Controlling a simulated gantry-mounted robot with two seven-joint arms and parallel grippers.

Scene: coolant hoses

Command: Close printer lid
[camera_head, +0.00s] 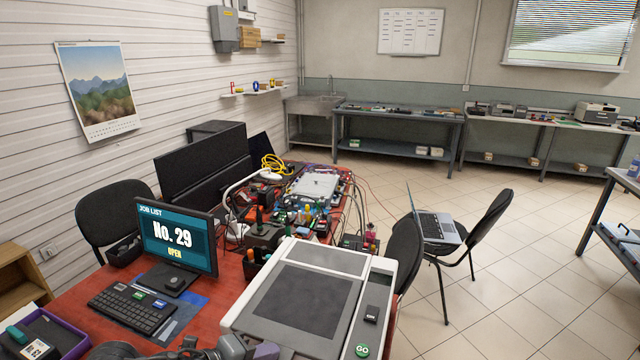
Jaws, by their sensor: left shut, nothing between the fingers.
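The printer (379,310) is a white box-shaped machine at the front right of the red table. Its top has a large dark grey panel (300,300) and a smaller grey panel behind it. The top looks flat; I cannot tell whether the lid is fully down. A green GO button (362,350) and a dark labelled button sit on its right strip. My left gripper (262,351) is at the bottom edge, by the printer's front left corner, partly cut off by the frame. It is shut and empty. My right gripper is not in view.
Left of the printer stand a monitor (177,240) reading "No. 29 OPEN", a keyboard (133,307) and a purple-rimmed tray (78,341). Cables, tools and devices crowd the table behind the printer. A chair with a laptop (437,228) stands to the right, with open floor beyond.

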